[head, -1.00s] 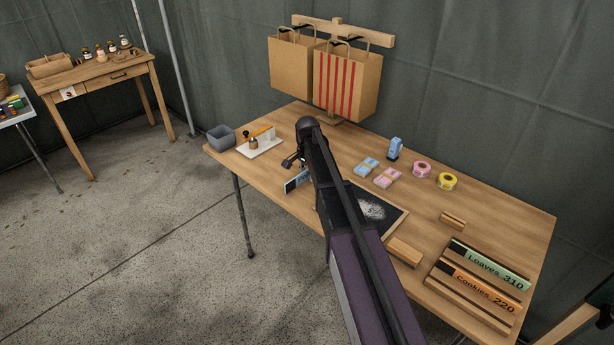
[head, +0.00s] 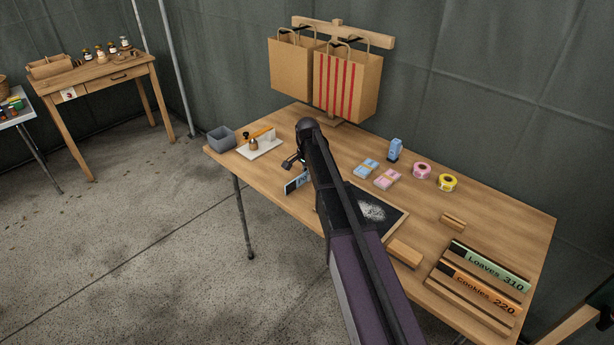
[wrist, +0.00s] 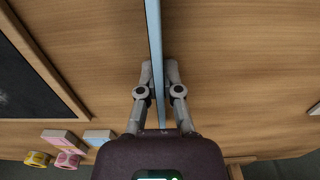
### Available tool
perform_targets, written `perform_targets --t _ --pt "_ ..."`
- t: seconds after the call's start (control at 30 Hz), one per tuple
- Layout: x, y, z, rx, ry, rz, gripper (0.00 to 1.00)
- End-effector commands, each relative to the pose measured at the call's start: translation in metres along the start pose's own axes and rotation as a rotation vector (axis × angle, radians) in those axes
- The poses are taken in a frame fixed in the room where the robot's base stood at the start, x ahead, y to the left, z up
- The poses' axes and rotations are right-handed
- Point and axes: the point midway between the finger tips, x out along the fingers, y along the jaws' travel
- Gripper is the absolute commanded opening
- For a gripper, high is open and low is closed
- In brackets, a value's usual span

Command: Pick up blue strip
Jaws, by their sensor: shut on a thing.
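The blue strip (head: 297,181) shows in the head view at the near edge of the table, left of my arm, with part of its dark-and-light lettered face visible. In the wrist view the blue strip (wrist: 155,45) is seen edge-on as a thin light-blue line running from the top down between my fingers. My gripper (wrist: 157,75) is shut on the strip, one finger on each side. In the head view my arm hides most of the gripper and the strip's right end. I cannot tell whether the strip touches the table.
A chalkboard (head: 385,212) lies right of my arm. Pads, a blue stamp (head: 395,149) and tape rolls (head: 447,182) sit behind. A rack with green and orange strips (head: 485,269) is at right.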

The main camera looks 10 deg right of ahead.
Motion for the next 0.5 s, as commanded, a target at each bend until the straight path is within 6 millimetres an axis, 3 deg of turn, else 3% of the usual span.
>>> perform_targets --t 0.5 --pt "-0.031 0.000 0.000 0.000 0.000 0.000 0.00"
